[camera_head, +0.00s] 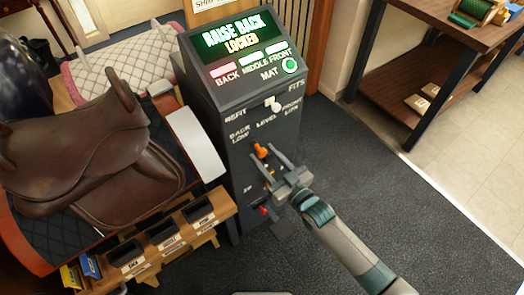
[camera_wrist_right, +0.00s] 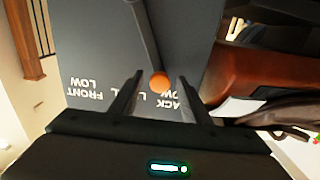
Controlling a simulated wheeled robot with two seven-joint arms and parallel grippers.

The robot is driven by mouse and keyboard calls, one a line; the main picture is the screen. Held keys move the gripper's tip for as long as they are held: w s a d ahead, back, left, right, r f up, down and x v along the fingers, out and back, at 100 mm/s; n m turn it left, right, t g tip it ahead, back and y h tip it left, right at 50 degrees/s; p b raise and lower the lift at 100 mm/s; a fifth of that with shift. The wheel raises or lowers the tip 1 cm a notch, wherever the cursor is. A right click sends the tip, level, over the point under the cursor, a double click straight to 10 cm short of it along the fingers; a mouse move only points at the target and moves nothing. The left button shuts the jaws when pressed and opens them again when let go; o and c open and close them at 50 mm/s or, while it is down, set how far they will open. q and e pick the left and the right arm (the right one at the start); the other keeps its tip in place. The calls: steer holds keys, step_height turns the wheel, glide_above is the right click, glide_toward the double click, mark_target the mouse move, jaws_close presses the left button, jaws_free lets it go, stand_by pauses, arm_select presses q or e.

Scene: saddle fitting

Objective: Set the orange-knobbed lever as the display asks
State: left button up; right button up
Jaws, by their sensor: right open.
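The lever's orange knob (camera_head: 261,150) is on the front of the dark console (camera_head: 236,140), below the BACK LOW and LEVEL labels. The lit display (camera_head: 238,34) reads RAISE BACK in green and LOCKED in yellow. My right gripper (camera_head: 263,160) is open in front of the console, its fingers pointing at the lever. In the right wrist view the orange knob (camera_wrist_right: 159,83) shows between the two open fingertips, with the dark lever bar (camera_wrist_right: 145,35) running from it to the top. I cannot tell whether a finger touches it. My left gripper is not in view.
A white knob (camera_head: 273,104) sits above, between REFIT and FITS. A red knob (camera_head: 263,210) is low on the console. A brown saddle (camera_head: 80,150) and a wooden rack (camera_head: 165,245) with dark bins stand left. Dark floor right of the console is free.

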steer(key=shift+x, duration=0.95)
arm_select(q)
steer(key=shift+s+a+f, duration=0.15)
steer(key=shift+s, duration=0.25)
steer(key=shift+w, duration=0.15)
arm_select(e)
steer(key=shift+c, duration=0.5)
